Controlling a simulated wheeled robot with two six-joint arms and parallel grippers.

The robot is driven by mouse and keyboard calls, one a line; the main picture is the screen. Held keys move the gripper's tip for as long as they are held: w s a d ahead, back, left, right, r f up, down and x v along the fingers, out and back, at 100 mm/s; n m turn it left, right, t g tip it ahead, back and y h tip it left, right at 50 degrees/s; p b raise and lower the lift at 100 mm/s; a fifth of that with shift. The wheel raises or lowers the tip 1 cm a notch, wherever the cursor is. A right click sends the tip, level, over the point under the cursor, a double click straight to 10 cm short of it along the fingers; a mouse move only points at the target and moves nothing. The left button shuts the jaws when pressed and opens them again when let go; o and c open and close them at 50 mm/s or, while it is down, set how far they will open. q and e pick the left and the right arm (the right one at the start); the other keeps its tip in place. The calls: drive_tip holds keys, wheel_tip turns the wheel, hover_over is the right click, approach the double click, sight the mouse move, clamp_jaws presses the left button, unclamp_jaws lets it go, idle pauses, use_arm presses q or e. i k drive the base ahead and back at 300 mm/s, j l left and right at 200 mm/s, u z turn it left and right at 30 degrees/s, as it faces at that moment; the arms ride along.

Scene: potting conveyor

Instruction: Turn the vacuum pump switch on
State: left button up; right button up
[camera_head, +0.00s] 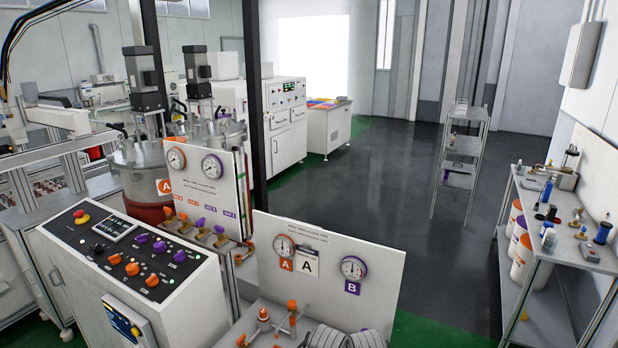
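A control console (185,300) stands at the lower left with a sloping top panel. The panel carries a red emergency button on a yellow base (81,216), a small display (107,227), a black knob (96,248), several purple knobs (159,246) and several orange knobs (132,268). I cannot read the labels, so I cannot tell which control is the vacuum pump switch. Neither of my grippers shows.
White gauge boards stand beside the console (205,185) and at bottom centre (330,262). Orange-handled valves (264,314) and a grey ribbed object (345,338) sit below. A shelf bench (545,250) stands right, a narrow rack (462,145) behind. Dark floor (400,185) between is clear.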

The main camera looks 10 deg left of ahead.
sight(98, 249)
drive_tip(key=u, duration=1.45)
drive_tip(key=i+j+z, duration=0.35)
drive_tip(key=j, duration=0.2)
drive_tip(key=i+j+z, duration=0.35)
drive_tip(key=j, duration=0.35)
drive_tip(key=i+j+z, duration=0.15)
drive_tip(key=j, duration=0.2)
